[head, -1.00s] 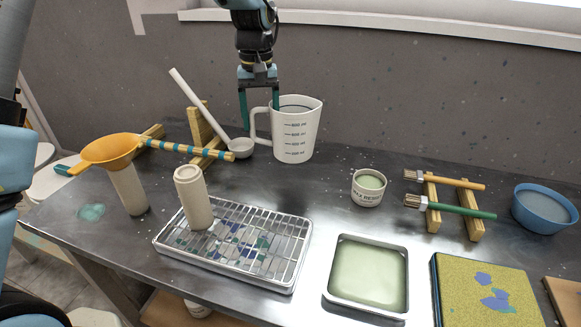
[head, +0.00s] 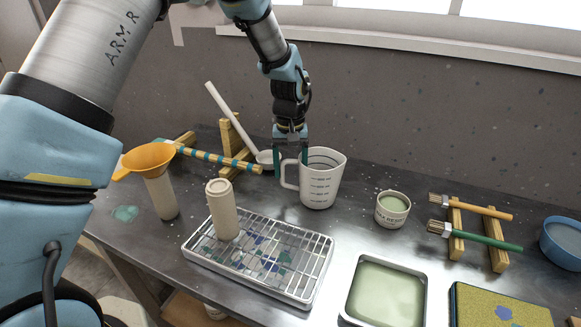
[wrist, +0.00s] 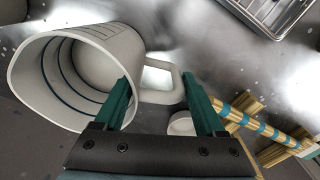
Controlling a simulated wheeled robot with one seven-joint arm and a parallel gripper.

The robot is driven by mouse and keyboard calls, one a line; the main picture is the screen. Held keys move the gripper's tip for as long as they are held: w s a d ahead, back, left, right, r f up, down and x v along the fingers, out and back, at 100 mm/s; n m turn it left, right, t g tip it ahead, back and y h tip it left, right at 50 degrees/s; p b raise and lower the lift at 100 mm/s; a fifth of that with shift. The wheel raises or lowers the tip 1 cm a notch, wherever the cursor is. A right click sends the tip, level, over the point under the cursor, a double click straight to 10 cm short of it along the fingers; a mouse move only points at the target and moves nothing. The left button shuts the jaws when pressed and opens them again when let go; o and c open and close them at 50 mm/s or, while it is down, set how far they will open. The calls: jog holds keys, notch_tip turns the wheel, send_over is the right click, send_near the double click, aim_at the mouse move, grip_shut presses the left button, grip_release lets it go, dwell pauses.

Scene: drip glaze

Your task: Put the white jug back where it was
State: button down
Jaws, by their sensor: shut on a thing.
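The white jug (head: 322,182) with dark measuring lines is upright on the worktop or very close above it, left of the small glaze cup. I cannot tell whether its base touches. My gripper (head: 290,165) points down and is shut on the jug at its handle side. In the wrist view, the jug (wrist: 110,62) lies at left with its mouth towards the camera. Its handle runs between the two green fingers of my gripper (wrist: 158,82). The jug looks empty from what shows of its inside.
A white ladle (head: 222,108) and a striped stick (head: 215,158) rest on wooden stands behind left. A beige bottle (head: 223,212) stands on the wire rack (head: 310,270). The glaze cup (head: 392,210), green tray (head: 385,295) and brushes (head: 475,235) are right. Bare worktop lies around the jug.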

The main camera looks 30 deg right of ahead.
jog(key=shift+f, duration=0.1)
grip_release()
notch_tip(320, 180, up, 12)
jog(key=b, duration=0.3)
dwell(0.3)
jog(key=shift+a, duration=0.1)
dwell(0.4)
